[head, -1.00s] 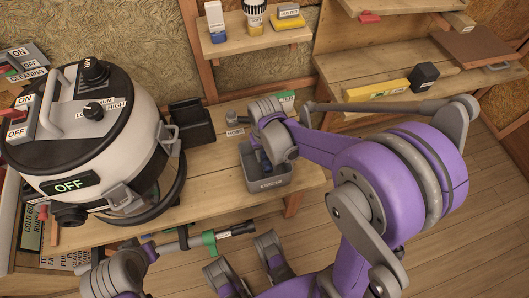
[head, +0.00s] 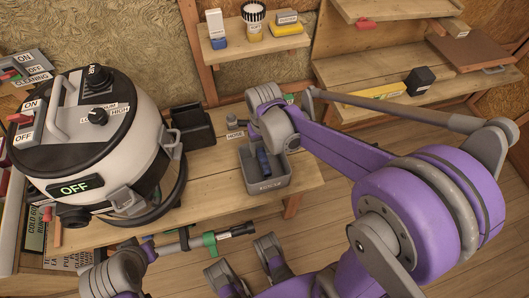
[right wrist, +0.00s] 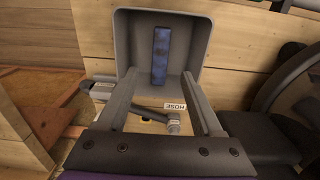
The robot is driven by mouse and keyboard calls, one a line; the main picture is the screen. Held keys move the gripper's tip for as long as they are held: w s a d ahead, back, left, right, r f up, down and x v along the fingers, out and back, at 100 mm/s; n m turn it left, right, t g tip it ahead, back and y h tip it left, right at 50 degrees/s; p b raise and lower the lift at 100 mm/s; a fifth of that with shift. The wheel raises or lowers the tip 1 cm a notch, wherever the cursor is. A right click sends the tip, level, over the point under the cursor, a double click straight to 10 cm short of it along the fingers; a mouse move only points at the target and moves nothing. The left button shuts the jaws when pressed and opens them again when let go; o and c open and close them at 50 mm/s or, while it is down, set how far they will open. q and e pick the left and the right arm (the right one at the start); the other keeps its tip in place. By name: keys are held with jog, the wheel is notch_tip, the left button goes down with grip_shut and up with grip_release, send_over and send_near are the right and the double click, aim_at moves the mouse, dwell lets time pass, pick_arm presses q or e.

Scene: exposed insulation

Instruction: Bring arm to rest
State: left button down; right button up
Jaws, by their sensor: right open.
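My right arm (head: 345,150) reaches in from the right, its wrist end above the back of the grey bin (head: 285,186). My right gripper (right wrist: 159,76) is open and empty in the right wrist view, its two fingers spread. The bin (right wrist: 203,40) shows beyond the fingertips. A blue object (head: 263,163) stands inside the bin; it also shows in the right wrist view (right wrist: 161,55), between the fingers and apart from them. In the head view the right fingers are hidden by the wrist. Grey and purple arm parts show at the bottom, but I cannot make out my left gripper.
A vacuum (head: 95,140) with an "OFF" display stands on the wooden bench (head: 212,185) at left. A black holder (head: 192,126) and a HOSE label (head: 235,134) are near the bin. Shelves (head: 258,42) hold small items behind. Wooden floor shows at lower right.

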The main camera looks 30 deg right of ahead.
notch_tip(320, 180, up, 4)
jog(key=shift+r+p, duration=0.2)
jog(key=shift+p, duration=0.15)
jog(key=s+a+r+n+t+p, duration=0.2)
jog(key=s+r+t+p, duration=0.3)
jog(key=s+r+p, duration=0.4)
notch_tip(320, 180, up, 4)
jog(key=shift+s+a+r+n+p, duration=0.3)
jog(key=shift+a+p, duration=0.3)
jog(key=shift+p, duration=0.55)
